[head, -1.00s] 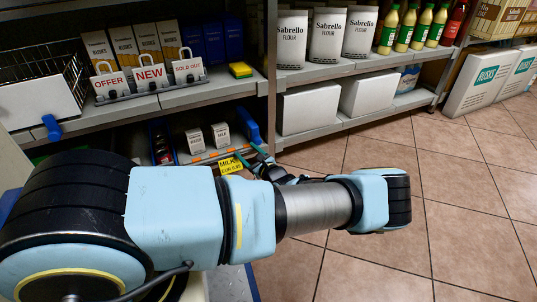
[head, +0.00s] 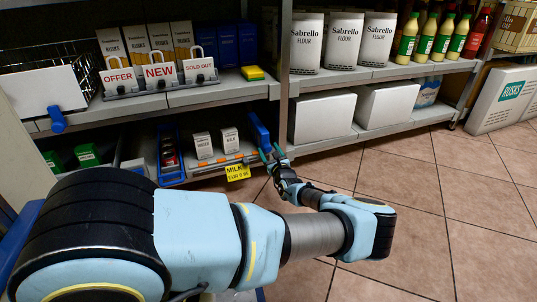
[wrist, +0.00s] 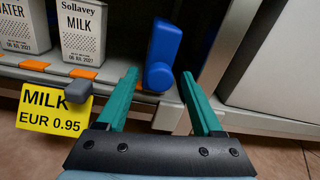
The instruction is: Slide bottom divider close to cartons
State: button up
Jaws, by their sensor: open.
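The bottom divider is a blue upright piece (head: 259,132) at the shelf's front edge, right of the cartons. In the wrist view its rounded blue end (wrist: 163,52) lies between and just beyond my fingertips. My gripper (head: 272,154) is open, with teal fingers (wrist: 158,76) either side of the divider's near end; I cannot tell whether they touch it. Two white cartons stand left of the divider: a milk carton (head: 230,141), also in the wrist view (wrist: 82,30), and another (head: 203,146), whose label reads "WATER" in the wrist view (wrist: 23,25). A gap separates the milk carton from the divider.
A yellow milk price tag (wrist: 54,109) hangs from the shelf front beside a grey clip (wrist: 78,91). A white box (head: 322,118) stands right of the divider, beyond a shelf post. A blue tray (head: 171,155) is left of the cartons. Floor in front is clear.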

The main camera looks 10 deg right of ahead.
jog(key=shift+w, duration=0.3)
jog(key=shift+c, duration=0.3)
grip_shut()
jog(key=shift+d+r, duration=0.1)
jog(key=shift+d, duration=0.05)
dwell(0.8)
